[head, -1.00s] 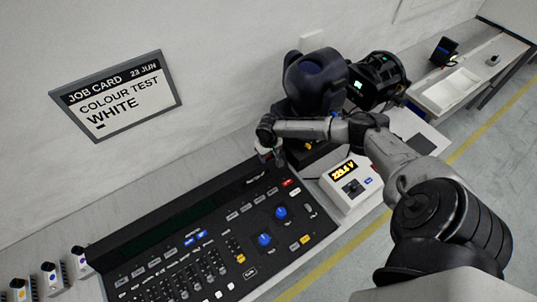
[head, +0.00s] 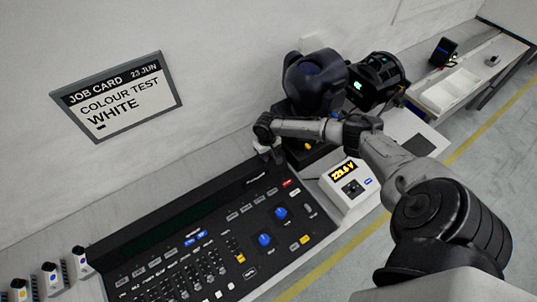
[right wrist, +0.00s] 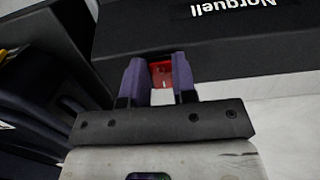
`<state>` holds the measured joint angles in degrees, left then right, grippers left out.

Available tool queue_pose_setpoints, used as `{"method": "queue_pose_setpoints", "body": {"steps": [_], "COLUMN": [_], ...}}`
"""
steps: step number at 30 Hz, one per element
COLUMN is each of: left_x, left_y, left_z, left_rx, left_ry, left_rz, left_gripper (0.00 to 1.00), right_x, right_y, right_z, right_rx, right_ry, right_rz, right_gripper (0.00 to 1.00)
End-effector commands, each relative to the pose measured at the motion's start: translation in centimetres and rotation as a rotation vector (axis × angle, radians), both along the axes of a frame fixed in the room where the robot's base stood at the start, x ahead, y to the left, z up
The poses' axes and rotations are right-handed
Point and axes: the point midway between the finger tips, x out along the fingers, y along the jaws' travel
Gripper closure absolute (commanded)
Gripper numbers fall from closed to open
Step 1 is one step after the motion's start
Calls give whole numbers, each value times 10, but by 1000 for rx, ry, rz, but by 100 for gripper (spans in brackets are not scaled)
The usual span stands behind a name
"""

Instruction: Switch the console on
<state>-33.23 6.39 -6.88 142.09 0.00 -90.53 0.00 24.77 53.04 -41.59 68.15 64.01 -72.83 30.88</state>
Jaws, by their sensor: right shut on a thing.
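The lighting console (head: 205,245) is a long black desk with faders and two blue knobs, and its wide screen strip (head: 165,230) is dark. It also shows in the right wrist view with the name Norquell (right wrist: 232,8) on it. My right gripper (head: 268,152) is at the console's far right rear corner. In the right wrist view its two fingers (right wrist: 158,78) are shut on a small red switch (right wrist: 161,73) with a white mark, at the console's dark rear edge. The fingertips partly hide the switch. My left gripper is not in view.
A white meter box (head: 350,185) with amber digits stands right of the console. Dark stage lamps (head: 380,80) stand behind it. Several small white units (head: 50,278) stand at the left. A job card (head: 118,95) on the wall reads colour test, white.

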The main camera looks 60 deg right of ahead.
Motion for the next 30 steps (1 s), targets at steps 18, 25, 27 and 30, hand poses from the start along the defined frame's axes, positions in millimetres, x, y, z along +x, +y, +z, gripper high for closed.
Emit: {"method": "queue_pose_setpoints", "body": {"steps": [18,25,27,30], "left_x": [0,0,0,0], "left_y": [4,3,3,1], "left_z": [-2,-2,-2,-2], "left_rx": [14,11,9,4], "left_ry": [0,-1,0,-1], "left_rz": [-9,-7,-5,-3], "left_gripper": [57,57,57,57], "right_x": [4,4,4,4], "right_y": [-3,-3,-3,-3], "right_z": [2,2,2,2], "right_rx": [99,99,99,100], "right_ry": [192,192,192,192], "right_rz": [0,0,0,0], "right_gripper": [98,62,55,49]}}
